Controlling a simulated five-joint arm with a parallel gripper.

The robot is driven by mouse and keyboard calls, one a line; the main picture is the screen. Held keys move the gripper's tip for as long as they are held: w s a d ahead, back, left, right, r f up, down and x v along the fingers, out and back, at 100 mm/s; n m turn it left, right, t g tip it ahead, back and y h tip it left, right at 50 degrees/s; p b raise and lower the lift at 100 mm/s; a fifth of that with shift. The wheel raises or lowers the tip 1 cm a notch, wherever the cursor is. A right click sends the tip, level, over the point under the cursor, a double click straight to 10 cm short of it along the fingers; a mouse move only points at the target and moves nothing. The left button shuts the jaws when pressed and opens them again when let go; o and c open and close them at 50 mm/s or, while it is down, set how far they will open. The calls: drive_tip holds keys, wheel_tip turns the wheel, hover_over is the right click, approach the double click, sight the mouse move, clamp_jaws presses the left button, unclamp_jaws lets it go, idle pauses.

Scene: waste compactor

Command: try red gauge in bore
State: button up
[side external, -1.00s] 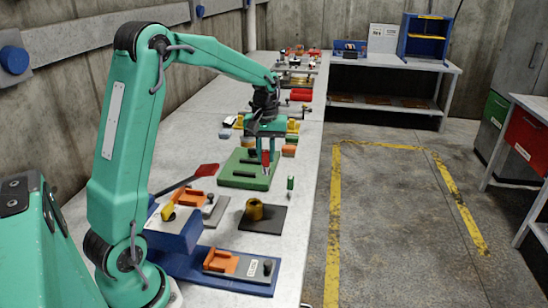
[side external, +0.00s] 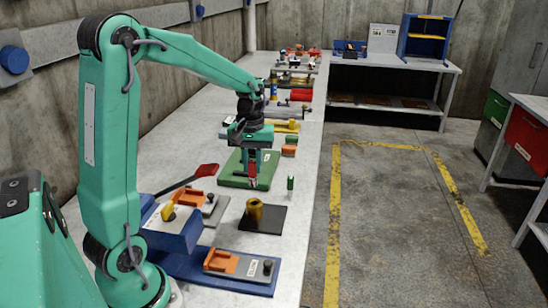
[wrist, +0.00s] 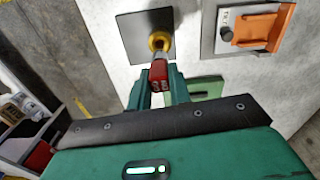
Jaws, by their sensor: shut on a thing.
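My gripper (side external: 252,178) is shut on the red gauge (wrist: 158,76), which points tip outward between the two fingers in the wrist view. In the side view the gauge hangs over the near part of the green block (side external: 228,180). The brass-yellow ring piece with the bore (side external: 255,212) stands on a dark square plate (side external: 272,221), nearer the camera than my gripper. In the wrist view the gauge's silver tip lines up with the yellow piece (wrist: 160,40) and overlaps it. The side view shows them apart.
A small green pin (side external: 290,183) stands upright right of the green block. A red-ended handle (side external: 207,170) and grey plates with orange blocks (side external: 221,262) lie to the left and front. The bench's right edge is close to the dark plate.

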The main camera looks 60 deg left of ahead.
sight(253, 176)
drive_tip(key=shift+f, duration=2.75)
drive_tip(key=shift+f, duration=0.45)
idle(0.6)
drive_tip(key=shift+w+r, duration=0.1)
drive_tip(key=shift+r, duration=2.4)
idle(0.9)
